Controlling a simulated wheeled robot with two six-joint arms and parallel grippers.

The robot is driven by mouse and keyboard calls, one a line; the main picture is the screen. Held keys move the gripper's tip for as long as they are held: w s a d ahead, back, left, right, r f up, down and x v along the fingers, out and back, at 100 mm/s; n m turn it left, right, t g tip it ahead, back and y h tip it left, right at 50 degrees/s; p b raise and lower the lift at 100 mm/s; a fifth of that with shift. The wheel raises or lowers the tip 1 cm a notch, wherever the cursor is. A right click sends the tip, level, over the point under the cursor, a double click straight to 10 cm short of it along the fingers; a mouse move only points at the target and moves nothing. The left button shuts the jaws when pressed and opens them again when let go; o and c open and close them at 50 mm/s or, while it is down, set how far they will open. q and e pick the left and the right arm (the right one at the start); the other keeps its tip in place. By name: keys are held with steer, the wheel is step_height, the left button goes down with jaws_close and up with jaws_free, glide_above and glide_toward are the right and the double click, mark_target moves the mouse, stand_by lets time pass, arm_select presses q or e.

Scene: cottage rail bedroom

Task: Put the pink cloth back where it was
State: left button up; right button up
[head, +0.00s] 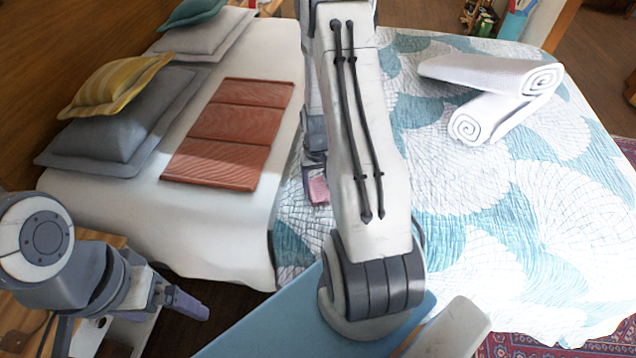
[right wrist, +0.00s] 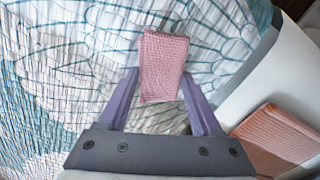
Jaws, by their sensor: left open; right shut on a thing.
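The pink cloth (head: 318,190) shows as a small patch over the bed, partly hidden by my right arm. In the right wrist view the folded pink cloth (right wrist: 164,62) lies between the two purple fingers of my right gripper (right wrist: 160,82), which is shut on it. The patterned quilt is behind it; I cannot tell whether the cloth touches the quilt. In the head view my right gripper (head: 315,172) is mostly hidden behind its arm. My left gripper (head: 180,302) is open and empty at the lower left, off the bed's near side.
A folded terracotta blanket (head: 228,133) lies on the white sheet, with grey and yellow pillows (head: 113,84) at the left. Rolled white towels (head: 497,88) lie on the blue and white quilt (head: 463,180) at the right. The quilt between the towels and my right arm is clear.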

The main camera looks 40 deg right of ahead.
mark_target(318, 184)
steer(key=shift+f, duration=0.1)
steer(key=o, duration=1.5)
steer(key=shift+r, duration=0.2)
step_height(318, 184, up, 12)
steer(key=shift+f+p, duration=0.1)
steer(key=shift+p, duration=0.4)
